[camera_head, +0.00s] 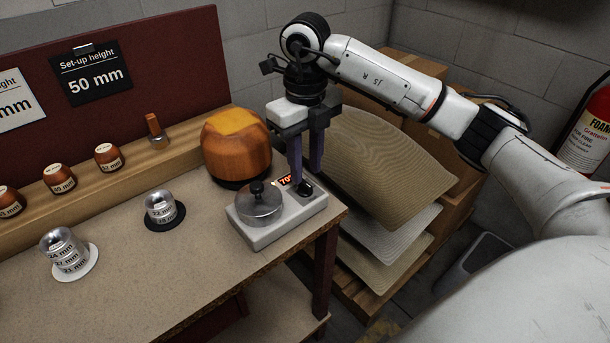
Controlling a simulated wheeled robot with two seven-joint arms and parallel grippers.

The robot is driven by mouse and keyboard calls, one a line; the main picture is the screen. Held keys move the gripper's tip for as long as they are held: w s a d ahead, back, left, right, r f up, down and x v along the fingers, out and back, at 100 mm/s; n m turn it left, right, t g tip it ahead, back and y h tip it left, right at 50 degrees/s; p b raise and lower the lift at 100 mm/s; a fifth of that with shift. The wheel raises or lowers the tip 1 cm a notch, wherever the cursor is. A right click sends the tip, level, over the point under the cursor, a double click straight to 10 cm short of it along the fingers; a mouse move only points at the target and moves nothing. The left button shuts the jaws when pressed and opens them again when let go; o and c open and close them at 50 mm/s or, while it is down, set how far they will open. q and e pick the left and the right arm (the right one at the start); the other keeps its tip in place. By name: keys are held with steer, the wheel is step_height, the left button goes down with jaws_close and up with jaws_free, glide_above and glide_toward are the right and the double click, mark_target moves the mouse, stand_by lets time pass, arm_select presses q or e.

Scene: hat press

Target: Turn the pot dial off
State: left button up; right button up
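The pot (260,204) is a small metal vessel with a lidded top and black knob, on the left of a pale base unit (268,237) at the table's right corner. The black pot dial (305,189) sits on the right of that base, beside a lit red display reading about 70. My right gripper (306,174) points down over the dial. Its two dark purple fingers stand apart, with their tips right at the dial; whether they touch it I cannot tell. My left gripper is not in view.
A copper-brown block (235,147) with an orange top stands just behind the pot. Stacked curved sheets (375,165) and cartons lie right of the table. A fire extinguisher (588,135) stands far right.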

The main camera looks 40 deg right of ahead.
mark_target(305, 183)
steer(key=shift+f, duration=1.6)
steer(key=shift+c, duration=0.4)
jaws_close()
